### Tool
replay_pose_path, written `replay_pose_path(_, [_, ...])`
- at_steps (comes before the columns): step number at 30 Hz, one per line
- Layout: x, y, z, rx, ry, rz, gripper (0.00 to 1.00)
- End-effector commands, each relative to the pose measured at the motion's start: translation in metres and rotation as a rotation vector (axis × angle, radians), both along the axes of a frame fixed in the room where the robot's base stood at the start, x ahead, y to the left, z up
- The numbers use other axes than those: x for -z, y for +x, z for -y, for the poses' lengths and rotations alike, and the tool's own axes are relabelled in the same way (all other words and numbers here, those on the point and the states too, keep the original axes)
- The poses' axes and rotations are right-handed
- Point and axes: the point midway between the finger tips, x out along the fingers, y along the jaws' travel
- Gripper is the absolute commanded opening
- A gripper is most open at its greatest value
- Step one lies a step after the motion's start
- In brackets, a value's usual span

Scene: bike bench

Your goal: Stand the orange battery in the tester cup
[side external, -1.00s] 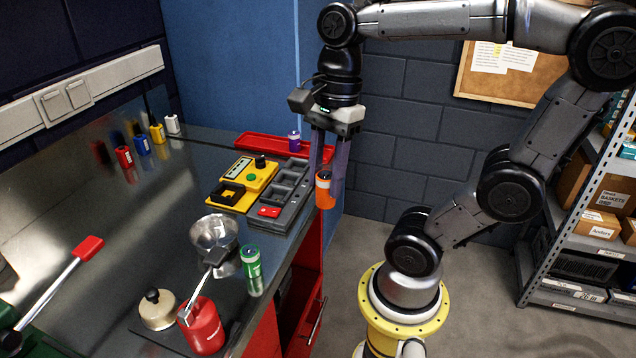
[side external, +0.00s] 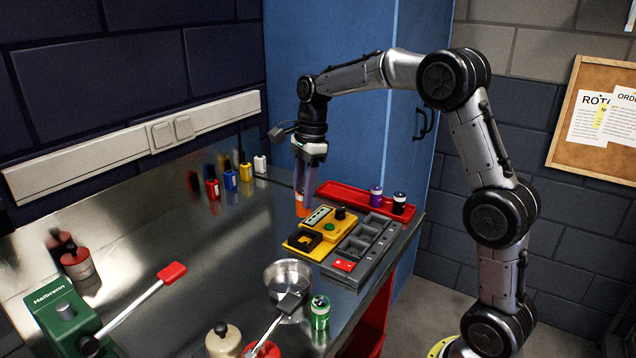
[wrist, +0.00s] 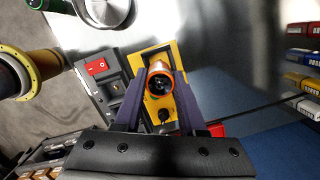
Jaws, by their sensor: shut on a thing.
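The orange battery (side external: 303,207) is between the fingers of my gripper (side external: 308,185), which is shut on it and holds it roughly upright. In the side view it shows at the far-left side of the yellow tester (side external: 334,222). The tester has a display, a green button, a black knob and a square black cup (side external: 301,240) at its near end. The height of the battery above the tester is hard to tell.
A dark grey tray (side external: 365,243) with compartments and a red switch adjoins the tester. A metal bowl (side external: 287,274) and green can (side external: 320,312) stand nearer.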

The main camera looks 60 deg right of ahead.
Motion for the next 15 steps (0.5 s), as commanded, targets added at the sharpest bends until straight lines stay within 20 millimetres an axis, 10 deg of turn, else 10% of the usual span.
replay_pose_path(15, [0.045,-0.001,0.003,0.008,0.002,-0.002,0.00])
